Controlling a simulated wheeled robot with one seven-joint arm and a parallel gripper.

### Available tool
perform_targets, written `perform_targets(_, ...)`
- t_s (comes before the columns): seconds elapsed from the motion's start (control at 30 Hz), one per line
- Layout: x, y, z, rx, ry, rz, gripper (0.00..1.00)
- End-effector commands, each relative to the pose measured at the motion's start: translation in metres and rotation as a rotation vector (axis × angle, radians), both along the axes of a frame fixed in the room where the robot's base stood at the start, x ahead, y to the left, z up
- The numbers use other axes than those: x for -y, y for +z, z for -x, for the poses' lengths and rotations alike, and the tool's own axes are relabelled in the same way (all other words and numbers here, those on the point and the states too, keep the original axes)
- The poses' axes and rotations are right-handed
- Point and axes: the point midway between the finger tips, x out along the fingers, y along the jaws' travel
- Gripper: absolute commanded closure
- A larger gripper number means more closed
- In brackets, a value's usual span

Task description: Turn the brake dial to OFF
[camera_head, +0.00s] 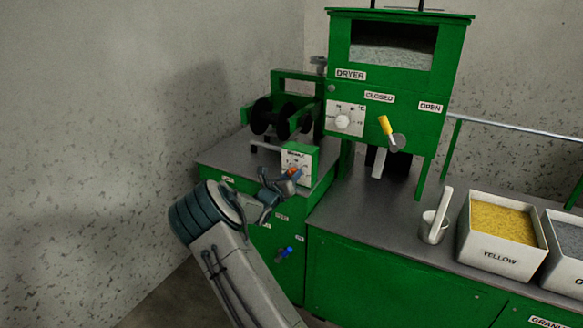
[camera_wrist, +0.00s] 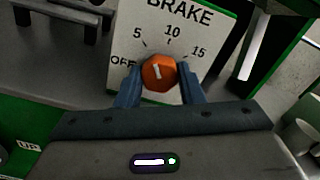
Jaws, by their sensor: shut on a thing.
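The brake dial (camera_wrist: 159,72) is an orange knob with a white pointer mark, on a white plate (camera_wrist: 201,22) lettered BRAKE with OFF, 5, 10 and 15. In the wrist view the white mark is near upright, leaning slightly left, between 5 and 10 rather than at OFF on the lower left. My gripper (camera_wrist: 158,82) has its two blue fingers shut on the knob from both sides. In the head view my gripper (camera_head: 285,183) reaches the plate (camera_head: 298,160), and the orange dial (camera_head: 295,173) is partly hidden by it.
The green dryer (camera_head: 395,95) with a white dial and a yellow-tipped lever (camera_head: 385,125) stands to the right. A spool (camera_head: 268,116) is behind the brake plate. A cup (camera_head: 434,228) and a yellow-granule bin (camera_head: 500,232) are on the counter. A blue knob (camera_head: 285,252) is below.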

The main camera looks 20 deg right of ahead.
Motion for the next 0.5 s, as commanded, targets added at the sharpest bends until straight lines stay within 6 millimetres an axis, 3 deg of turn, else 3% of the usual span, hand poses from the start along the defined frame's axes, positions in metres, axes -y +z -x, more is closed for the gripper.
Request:
perform_targets(0.03, -0.0021, 0.0089, -0.0019, -0.034, 0.005, 0.032, 0.89)
perform_targets(0.5, -0.0032, 0.0080, -0.0027, -0.383, 0.007, 0.307, 0.89)
